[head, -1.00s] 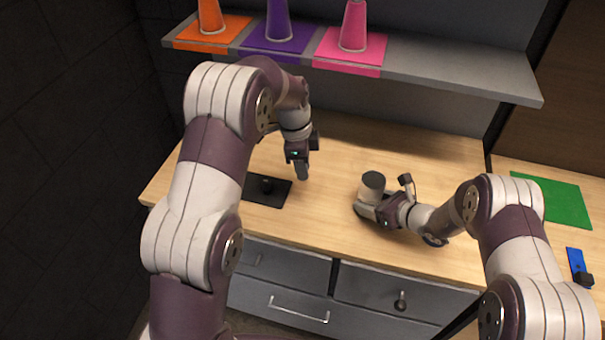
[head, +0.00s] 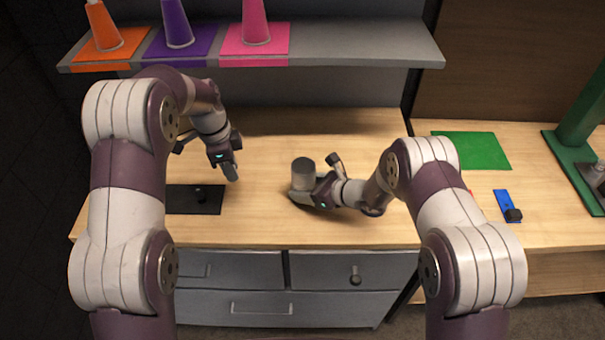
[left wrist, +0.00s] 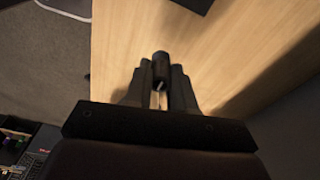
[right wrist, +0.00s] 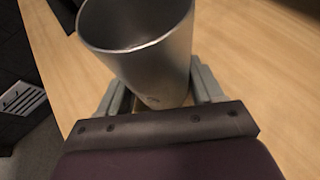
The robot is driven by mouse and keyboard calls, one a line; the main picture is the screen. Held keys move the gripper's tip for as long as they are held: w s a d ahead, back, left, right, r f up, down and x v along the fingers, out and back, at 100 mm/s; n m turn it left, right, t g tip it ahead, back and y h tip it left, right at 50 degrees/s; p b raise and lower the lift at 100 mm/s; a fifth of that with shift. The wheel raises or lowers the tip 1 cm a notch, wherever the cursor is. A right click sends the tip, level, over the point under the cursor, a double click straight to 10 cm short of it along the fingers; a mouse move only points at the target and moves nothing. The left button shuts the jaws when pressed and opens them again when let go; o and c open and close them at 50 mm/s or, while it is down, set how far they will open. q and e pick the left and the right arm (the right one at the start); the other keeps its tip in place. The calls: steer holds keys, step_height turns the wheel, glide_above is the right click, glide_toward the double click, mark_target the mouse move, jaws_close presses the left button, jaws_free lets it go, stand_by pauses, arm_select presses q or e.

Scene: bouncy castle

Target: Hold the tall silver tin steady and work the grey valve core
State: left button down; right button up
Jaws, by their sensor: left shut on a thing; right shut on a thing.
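The tall silver tin (head: 303,176) stands upright over the wooden table, and its open top shows in the right wrist view (right wrist: 150,50). My right gripper (head: 308,194) is shut around its lower part, which hides its base. No contents can be made out inside the tin. My left gripper (head: 231,174) points down above the table, left of the tin and apart from it. It is shut on a small dark grey cylinder, seemingly the grey valve core (left wrist: 160,66), seen between its fingers in the left wrist view. In the head view the fingers hide this piece.
A black mat (head: 180,202) with a small dark knob lies left of the tin. A green mat (head: 470,150) and a blue piece (head: 503,204) lie on the right table. A shelf (head: 350,50) with orange, purple and pink cones overhangs the back. Table between the grippers is clear.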

steer(key=o, duration=0.9)
steer(key=v, duration=1.2)
steer(key=shift+s, duration=0.1)
